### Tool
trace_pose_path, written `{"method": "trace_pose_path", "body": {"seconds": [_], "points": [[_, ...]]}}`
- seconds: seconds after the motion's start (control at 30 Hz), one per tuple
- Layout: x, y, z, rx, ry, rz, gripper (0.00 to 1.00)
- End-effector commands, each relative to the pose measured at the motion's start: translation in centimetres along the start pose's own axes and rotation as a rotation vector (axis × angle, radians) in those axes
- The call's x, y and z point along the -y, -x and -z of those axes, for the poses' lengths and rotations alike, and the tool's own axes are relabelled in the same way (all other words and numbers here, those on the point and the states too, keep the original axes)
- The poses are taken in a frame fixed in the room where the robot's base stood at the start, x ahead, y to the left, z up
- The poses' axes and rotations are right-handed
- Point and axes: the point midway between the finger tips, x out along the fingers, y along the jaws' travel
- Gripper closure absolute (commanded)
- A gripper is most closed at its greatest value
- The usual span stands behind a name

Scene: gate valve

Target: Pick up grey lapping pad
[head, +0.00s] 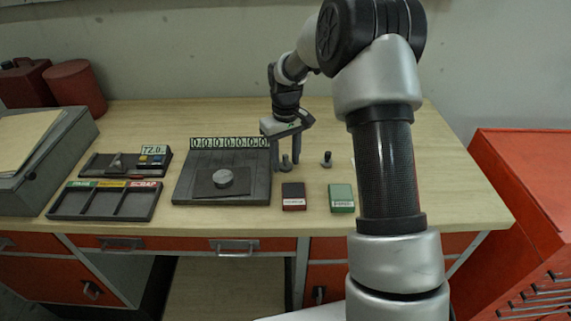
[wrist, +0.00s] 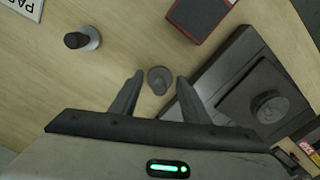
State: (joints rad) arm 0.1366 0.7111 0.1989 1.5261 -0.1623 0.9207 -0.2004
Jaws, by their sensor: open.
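A small grey round piece with a raised grip, which looks like the grey lapping pad (wrist: 159,74), stands on the bench. In the head view the piece (head: 286,164) is at the fingertips of my gripper (head: 286,157). In the wrist view my gripper (wrist: 160,80) is open, with one finger on each side of the piece and a gap to both. I cannot tell how far the tips are above the bench. A similar piece with a dark knob and a paler base (wrist: 83,40) stands apart; it also shows in the head view (head: 326,160).
A dark plate stand (head: 180,190) with a disc on it and a digit strip is left of my gripper. A red-black block (head: 293,196) and a green block (head: 341,197) lie in front. A sorting tray (head: 100,216) is farther left. Bench between the pieces is clear.

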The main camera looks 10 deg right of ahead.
Motion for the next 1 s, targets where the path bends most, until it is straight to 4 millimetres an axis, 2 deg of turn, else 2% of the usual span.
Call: {"method": "trace_pose_path", "body": {"seconds": [0.03, 0.2, 0.27, 0.47, 0.57, 1.0], "points": [[0.0, 0.0, 0.0, 0.0, 0.0, 0.0, 0.58], [0.0, 0.0, 0.0, 0.0, 0.0, 0.0, 0.87], [0.0, 0.1, 0.0, -0.001, 0.0, 0.0, 0.94], [0.0, 0.2, 0.1, -0.001, 0.0, 0.0, 0.94], [0.0, 0.9, 0.1, -0.004, 0.0, -0.001, 0.94], [-0.1, 8.8, 0.1, -0.004, 0.0, -0.002, 0.94]]}}
